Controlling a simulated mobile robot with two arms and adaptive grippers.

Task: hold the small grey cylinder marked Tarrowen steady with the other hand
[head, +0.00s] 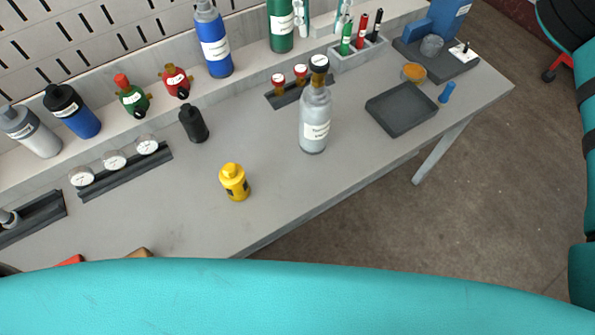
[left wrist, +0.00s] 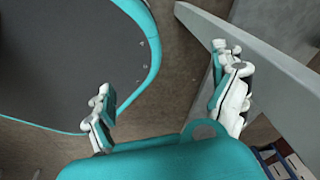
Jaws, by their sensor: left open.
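A small grey cylinder (head: 315,118) with a white label stands upright on the bench, right of the middle in the head view. A brass-coloured valve with a black and white top sits on it. Its label print is too small to read surely. No gripper touches it. My left gripper (left wrist: 166,82) is open and empty in the left wrist view, its fingers wide apart above the floor near a grey bench edge. The cylinder is not in that view. In the head view my teal arm parts cross the bottom and right edge; I cannot make out the right fingers.
The grey bench (head: 270,155) has free room around the cylinder. A dark tray (head: 401,109) lies to the right. A rack with red-topped pieces (head: 284,98) is just behind. Several bottles line the back ledge.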

